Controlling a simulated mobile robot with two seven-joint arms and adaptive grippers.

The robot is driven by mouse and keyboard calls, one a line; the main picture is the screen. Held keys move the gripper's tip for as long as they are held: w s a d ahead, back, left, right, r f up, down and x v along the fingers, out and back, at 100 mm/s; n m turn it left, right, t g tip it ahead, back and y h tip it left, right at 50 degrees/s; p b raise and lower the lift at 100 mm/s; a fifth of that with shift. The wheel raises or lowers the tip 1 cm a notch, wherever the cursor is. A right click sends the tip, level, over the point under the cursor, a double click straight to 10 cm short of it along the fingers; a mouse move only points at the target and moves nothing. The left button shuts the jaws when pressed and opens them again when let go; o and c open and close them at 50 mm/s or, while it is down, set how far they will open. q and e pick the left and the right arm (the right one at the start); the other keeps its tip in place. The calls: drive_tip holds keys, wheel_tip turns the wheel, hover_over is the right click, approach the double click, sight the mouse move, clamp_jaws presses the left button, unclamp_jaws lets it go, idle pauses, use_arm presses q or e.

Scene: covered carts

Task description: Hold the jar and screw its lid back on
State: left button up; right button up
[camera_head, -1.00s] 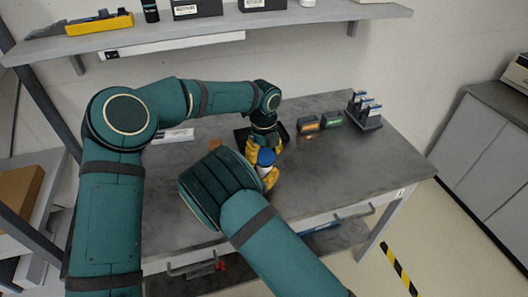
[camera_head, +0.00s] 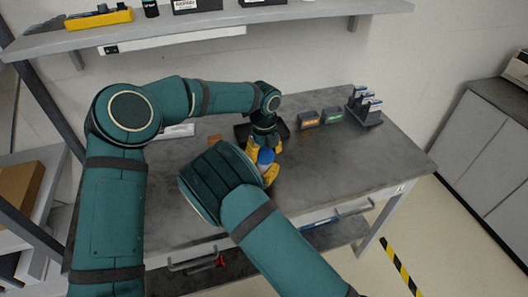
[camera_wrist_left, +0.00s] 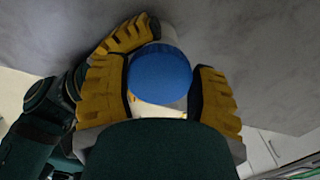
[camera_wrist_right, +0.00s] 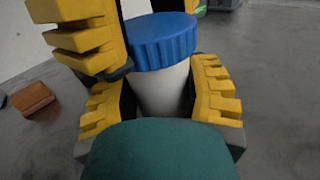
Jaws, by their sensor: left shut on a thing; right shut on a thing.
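The jar (camera_wrist_right: 162,90) is white and upright, and its blue lid (camera_wrist_right: 165,38) sits at its mouth. The lid also shows in the left wrist view (camera_wrist_left: 160,72) and the head view (camera_head: 265,157). My right gripper (camera_wrist_right: 160,100) is shut around the jar's body, one yellow finger on each side. My left gripper (camera_wrist_left: 160,85) is shut with its fingers on both sides of the lid. In the head view most of the jar is hidden by the fingers. I cannot tell how far the lid is threaded.
A dark tray (camera_head: 284,129) lies behind the left gripper. An orange-labelled box (camera_head: 309,119), a green-labelled box (camera_head: 333,115) and a rack (camera_head: 366,109) stand at the back right. A brown block (camera_wrist_right: 32,98) lies left of the jar. The right front of the table is bare.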

use_arm(q)
drive_tip(key=shift+f, duration=0.55)
drive_tip(key=m, duration=0.4)
drive_tip(key=shift+d, duration=0.1)
drive_tip(key=m, duration=0.3)
drive_tip(key=shift+m, duration=0.4)
drive_tip(key=m, duration=0.5)
drive_tip(key=shift+d+m, duration=0.1)
drive_tip(key=shift+m, duration=0.3)
drive_tip(key=o, duration=0.7)
